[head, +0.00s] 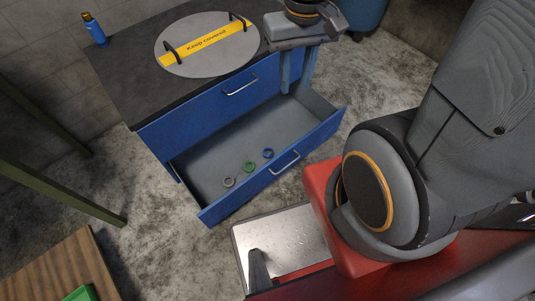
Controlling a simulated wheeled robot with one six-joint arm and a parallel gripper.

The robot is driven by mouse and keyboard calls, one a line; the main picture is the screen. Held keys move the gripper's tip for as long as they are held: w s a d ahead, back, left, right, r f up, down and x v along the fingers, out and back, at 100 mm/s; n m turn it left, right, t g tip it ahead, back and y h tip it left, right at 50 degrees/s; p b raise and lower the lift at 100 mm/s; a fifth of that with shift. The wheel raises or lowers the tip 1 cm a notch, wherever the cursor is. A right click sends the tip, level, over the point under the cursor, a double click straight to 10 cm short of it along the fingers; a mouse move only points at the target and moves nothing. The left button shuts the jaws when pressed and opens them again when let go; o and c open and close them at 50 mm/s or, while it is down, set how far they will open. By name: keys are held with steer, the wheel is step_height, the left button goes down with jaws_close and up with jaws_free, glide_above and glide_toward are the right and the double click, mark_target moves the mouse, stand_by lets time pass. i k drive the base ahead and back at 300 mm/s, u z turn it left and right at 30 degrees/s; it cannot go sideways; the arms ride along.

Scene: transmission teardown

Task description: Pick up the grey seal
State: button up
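The grey seal (229,182) is a small ring lying flat on the floor of the open drawer (205,160), near its front left. A green ring (249,167) and a blue ring (268,154) lie beside it in a slanting row to the right. My gripper (296,86) points down at the drawer's right end, up and to the right of the rings in the picture. Its two fingers are apart with nothing seen between them. It is clear of the grey seal.
The drawer belongs to a blue cabinet (205,128) with a dark top. On top are a round grey lid (180,62) with a yellow "Keep covered" strip and a blue bottle (95,29). A wooden table (60,268) stands at the lower left. The drawer's left part is open above.

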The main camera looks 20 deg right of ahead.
mark_target(232, 185)
steer(key=z, duration=2.15)
steer(key=i, duration=1.2)
steer(key=u, duration=2.7)
